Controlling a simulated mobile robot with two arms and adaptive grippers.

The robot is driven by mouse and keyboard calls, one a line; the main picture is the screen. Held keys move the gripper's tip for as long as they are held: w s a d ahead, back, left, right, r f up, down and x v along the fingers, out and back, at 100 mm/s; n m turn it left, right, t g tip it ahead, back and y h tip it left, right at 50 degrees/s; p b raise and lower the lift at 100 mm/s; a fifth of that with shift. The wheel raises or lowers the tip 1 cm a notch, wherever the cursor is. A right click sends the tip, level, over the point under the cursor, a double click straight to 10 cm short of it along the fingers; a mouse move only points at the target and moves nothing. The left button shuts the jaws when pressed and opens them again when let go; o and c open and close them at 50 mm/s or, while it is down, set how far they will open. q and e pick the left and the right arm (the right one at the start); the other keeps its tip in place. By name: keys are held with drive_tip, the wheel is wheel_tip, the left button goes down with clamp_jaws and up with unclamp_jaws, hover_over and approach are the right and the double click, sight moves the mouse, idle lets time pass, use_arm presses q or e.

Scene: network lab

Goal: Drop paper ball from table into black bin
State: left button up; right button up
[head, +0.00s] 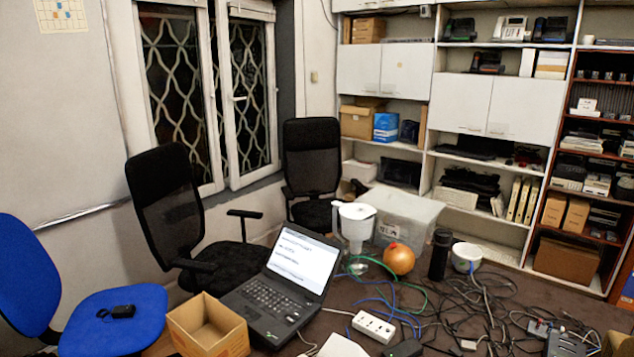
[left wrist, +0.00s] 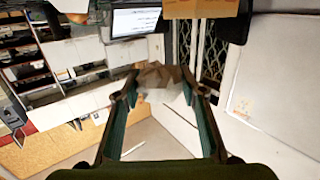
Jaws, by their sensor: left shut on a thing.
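The paper ball (left wrist: 160,76) is a crumpled grey-brown lump in the left wrist view. My left gripper (left wrist: 162,88) is shut on it, with the ball between the two fingertips. Neither my left gripper nor the paper ball shows in the head view. My right gripper is in no view. I cannot make out a black bin in either view.
The cluttered table holds an open laptop (head: 278,285), an open cardboard box (head: 208,328), a white power strip (head: 373,327), a water pitcher (head: 357,228), an orange ball (head: 398,259), a dark bottle (head: 440,255) and tangled cables. Chairs (head: 165,205) stand behind at the left.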

use_arm(q)
drive_tip(key=s+d+r+b, duration=0.1)
drive_tip(key=s+r, duration=0.9)
drive_tip(key=shift+s+d, duration=0.1)
